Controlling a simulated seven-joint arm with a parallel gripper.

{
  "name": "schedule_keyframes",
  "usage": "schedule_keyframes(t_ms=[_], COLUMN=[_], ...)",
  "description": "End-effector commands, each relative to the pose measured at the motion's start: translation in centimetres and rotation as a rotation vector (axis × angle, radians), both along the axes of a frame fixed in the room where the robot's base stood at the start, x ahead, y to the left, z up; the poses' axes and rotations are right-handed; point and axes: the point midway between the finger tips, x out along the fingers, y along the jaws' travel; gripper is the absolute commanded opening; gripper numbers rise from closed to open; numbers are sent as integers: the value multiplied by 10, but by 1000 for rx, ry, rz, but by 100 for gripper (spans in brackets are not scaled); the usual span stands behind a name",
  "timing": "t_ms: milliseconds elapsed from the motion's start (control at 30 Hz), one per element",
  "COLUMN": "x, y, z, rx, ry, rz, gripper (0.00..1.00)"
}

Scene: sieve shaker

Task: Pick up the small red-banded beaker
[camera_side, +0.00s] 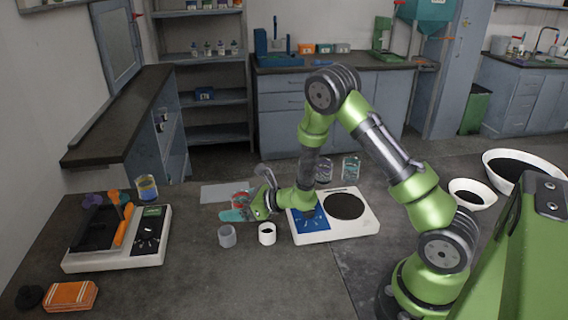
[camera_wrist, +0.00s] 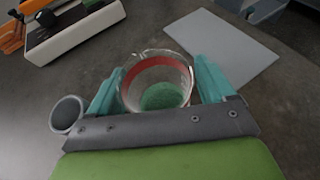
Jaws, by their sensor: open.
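The small red-banded beaker (camera_wrist: 157,82) is clear glass with a red band near its rim and green material inside. In the wrist view it stands upright between the two teal fingers of my gripper (camera_wrist: 158,92). The fingers are open, one on each side of the beaker; whether either touches the glass I cannot tell. In the side view my gripper (camera_side: 240,208) is low over the table, and the beaker (camera_side: 240,198) is partly hidden behind its fingers.
A grey cup (camera_side: 227,236) and a white cup (camera_side: 267,234) stand close in front of my gripper. A white hotplate (camera_side: 358,226) is to the right. A grey sheet (camera_side: 226,192) lies behind.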

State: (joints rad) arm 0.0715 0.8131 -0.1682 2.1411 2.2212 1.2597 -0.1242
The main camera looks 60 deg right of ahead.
Motion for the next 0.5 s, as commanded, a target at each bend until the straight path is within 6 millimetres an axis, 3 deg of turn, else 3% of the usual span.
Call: schedule_keyframes(t_ms=[33, 367, 500], x=[0, 0, 0], y=[0, 0, 0], z=[0, 0, 1], rx=[0, -1, -1], ry=[0, 0, -1], rz=[0, 0, 0], gripper=[78, 27, 24])
